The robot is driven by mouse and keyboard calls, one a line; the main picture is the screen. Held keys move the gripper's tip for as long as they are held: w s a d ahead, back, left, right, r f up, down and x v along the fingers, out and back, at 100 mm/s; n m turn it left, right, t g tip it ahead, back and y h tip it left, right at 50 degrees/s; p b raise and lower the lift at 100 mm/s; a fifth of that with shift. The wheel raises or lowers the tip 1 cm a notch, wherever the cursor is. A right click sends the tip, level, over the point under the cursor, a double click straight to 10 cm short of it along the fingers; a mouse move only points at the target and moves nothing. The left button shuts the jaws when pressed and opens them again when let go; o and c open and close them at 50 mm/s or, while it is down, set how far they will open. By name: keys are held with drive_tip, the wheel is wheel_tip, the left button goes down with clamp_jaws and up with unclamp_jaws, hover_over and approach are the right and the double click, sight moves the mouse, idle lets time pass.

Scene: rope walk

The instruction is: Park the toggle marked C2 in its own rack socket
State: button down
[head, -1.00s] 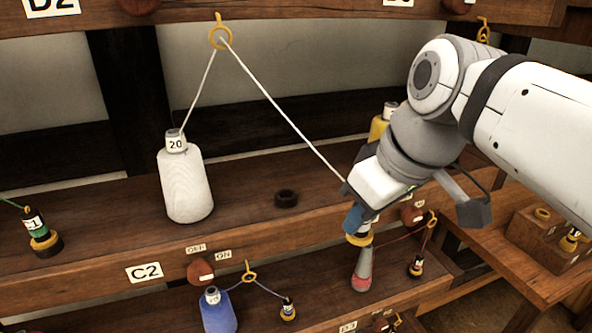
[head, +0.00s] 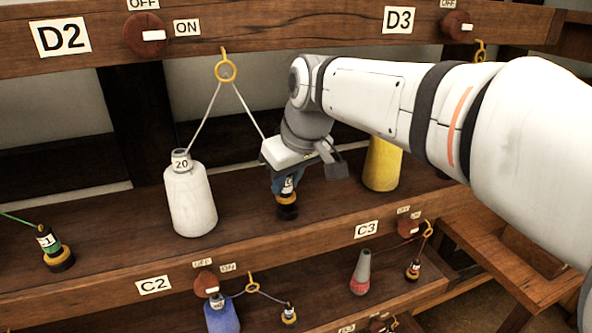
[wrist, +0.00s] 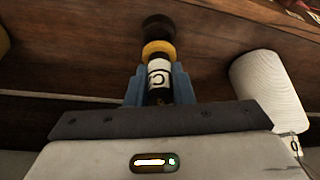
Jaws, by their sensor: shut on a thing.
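My gripper (head: 284,184) is shut on a toggle (head: 288,196) with a white label and a yellow collar. The wrist view shows the toggle (wrist: 158,74) upright between the blue fingers; its label shows a "C", and the rest is not readable. A dark round rack socket (head: 287,213) lies right under the toggle on the middle shelf, and it also shows in the wrist view (wrist: 158,28). I cannot tell whether the toggle's lower end is in the socket or just above it. A white thread runs from the white bobbin marked 20 (head: 190,203) through a yellow eye (head: 225,71) towards the toggle.
A C2 plate (head: 154,285) and a knob (head: 205,284) are on the shelf front. A yellow bobbin (head: 382,165) stands right of my gripper. Another toggle (head: 55,250) stands in a socket at left. A blue bobbin (head: 221,315) and a grey-red bobbin (head: 361,272) stand lower.

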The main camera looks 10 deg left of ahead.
drive_tip(key=shift+f, duration=0.2)
drive_tip(key=shift+s+d, duration=0.15)
drive_tip(key=shift+f+b, duration=0.55)
drive_tip(key=shift+f, duration=0.15)
drive_tip(key=c, duration=1.3)
unclamp_jaws()
drive_tip(key=shift+o, duration=0.2)
drive_tip(key=shift+r+p, duration=0.65)
drive_tip(key=shift+r, duration=0.05)
drive_tip(key=shift+r+b, duration=0.3)
drive_tip(key=shift+b, duration=0.1)
drive_tip(key=s+d+b, duration=0.3)
drive_tip(key=s+d, duration=0.5)
drive_tip(key=d, duration=0.1)
drive_tip(key=shift+d+r, duration=0.2)
